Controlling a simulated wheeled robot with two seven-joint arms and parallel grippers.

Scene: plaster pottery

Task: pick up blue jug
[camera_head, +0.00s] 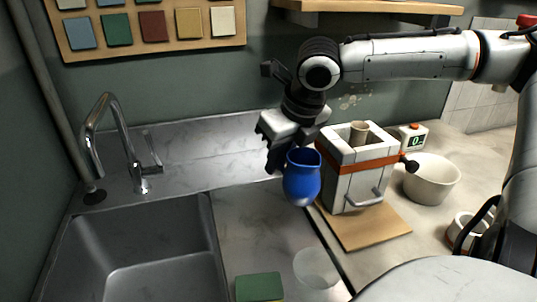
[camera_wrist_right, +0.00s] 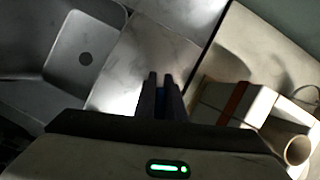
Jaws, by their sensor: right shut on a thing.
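My left gripper is not in view.
A white mould block with an orange strap (camera_head: 349,188) stands on a wooden board (camera_head: 373,228). A white bowl (camera_head: 432,180) and a small scale with a green display (camera_head: 413,137) are to its right. A sink (camera_head: 160,250) with a tap (camera_head: 122,140) is at left. A green sponge (camera_head: 259,287) and a translucent round dish (camera_head: 316,268) lie in front.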

